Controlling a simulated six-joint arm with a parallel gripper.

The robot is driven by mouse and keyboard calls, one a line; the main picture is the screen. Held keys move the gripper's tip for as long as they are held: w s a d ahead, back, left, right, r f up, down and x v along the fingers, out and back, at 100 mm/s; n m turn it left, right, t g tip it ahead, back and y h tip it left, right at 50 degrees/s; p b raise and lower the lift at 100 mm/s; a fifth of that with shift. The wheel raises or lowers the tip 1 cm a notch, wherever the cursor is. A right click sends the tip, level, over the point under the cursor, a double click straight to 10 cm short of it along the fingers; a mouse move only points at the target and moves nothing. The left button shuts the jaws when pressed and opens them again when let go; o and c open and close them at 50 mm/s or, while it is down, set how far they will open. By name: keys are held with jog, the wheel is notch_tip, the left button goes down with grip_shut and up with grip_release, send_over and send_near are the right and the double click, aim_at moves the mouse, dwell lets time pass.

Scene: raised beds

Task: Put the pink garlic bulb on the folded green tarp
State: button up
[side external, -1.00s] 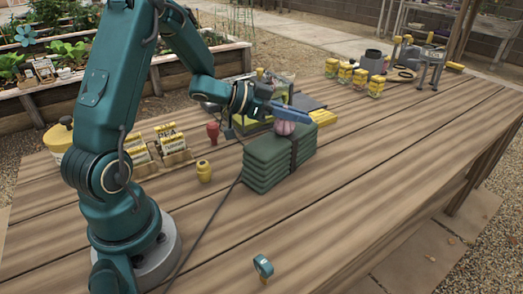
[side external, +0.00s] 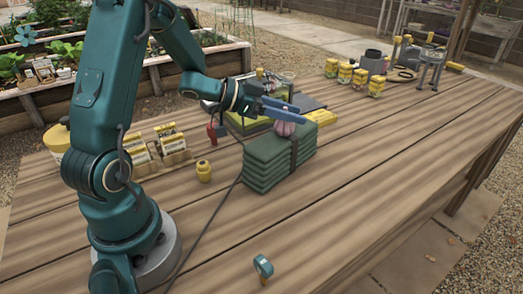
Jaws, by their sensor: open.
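The pink garlic bulb (side external: 285,129) sits on top of the folded green tarp (side external: 268,170), near its back edge and beside the dark strap. The tarp is a thick stack of folds on the wooden table. My gripper (side external: 290,112) is open, its blue fingers just above and behind the bulb. The fingers hide the bulb's top from this side, and I cannot tell whether they touch it.
A red-handled tool (side external: 212,132) and a yellow fitting (side external: 204,171) are left of the tarp. Seed packets (side external: 171,142) stand in a holder further left. Several yellow-lidded jars (side external: 360,82) stand at the back. The table right of the tarp is clear.

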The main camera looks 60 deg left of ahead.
jog(key=v, duration=1)
jog(key=w+a+r+n+y, duration=0.2)
jog(key=w+r+n+y, duration=0.15)
jog(key=r+y, duration=0.4)
jog(key=s+d+f+g+h, duration=0.1)
jog(key=s+d+f+g, duration=0.2)
jog(key=s+d, duration=0.4)
jog(key=s+d+f+n+g+h, duration=0.1)
jog(key=s+d+f+g, duration=0.3)
jog(key=s+d, duration=0.4)
jog(key=shift+s+d+f, duration=0.2)
jog(key=shift+s+f, duration=0.15)
jog(key=shift+s, duration=0.35)
